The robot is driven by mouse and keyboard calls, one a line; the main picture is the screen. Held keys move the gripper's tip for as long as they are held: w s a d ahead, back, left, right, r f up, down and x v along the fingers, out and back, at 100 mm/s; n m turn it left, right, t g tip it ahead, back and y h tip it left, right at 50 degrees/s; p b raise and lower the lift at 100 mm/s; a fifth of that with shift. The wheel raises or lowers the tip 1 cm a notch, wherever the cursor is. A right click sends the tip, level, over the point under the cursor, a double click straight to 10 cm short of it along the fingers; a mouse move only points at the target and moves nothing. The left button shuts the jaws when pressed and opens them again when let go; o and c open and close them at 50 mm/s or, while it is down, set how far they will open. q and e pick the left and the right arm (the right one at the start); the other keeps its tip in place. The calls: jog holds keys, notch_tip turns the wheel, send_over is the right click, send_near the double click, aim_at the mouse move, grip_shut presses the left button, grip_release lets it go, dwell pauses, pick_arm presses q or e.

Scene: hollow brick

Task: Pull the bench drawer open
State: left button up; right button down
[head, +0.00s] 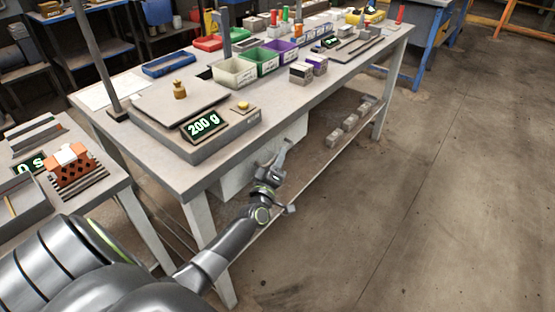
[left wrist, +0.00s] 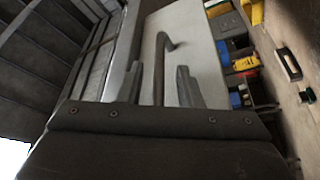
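The bench drawer (head: 238,178) is a pale box under the near end of the long grey workbench (head: 205,177). Its light front (left wrist: 198,38) fills the upper middle of the left wrist view. A dark bent bar handle (left wrist: 159,72) stands out from that front. My left gripper (head: 279,160) is at the drawer front, below the bench edge. In the left wrist view my left gripper (left wrist: 159,88) is open, with one finger on each side of the handle and visible gaps between. My arm hides part of the drawer in the head view. My right gripper is not in view.
A scale (head: 195,125) reading 200 g, with a brass weight (head: 179,90), stands above the drawer. Coloured bins (head: 235,75) stand farther along the bench. A side table (head: 105,190) with an orange brick (head: 75,172) is at left. The floor (head: 400,200) to the right is clear.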

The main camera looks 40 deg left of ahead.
pick_arm(q)
grip_shut()
jog(key=shift+d, duration=0.1)
dwell(0.3)
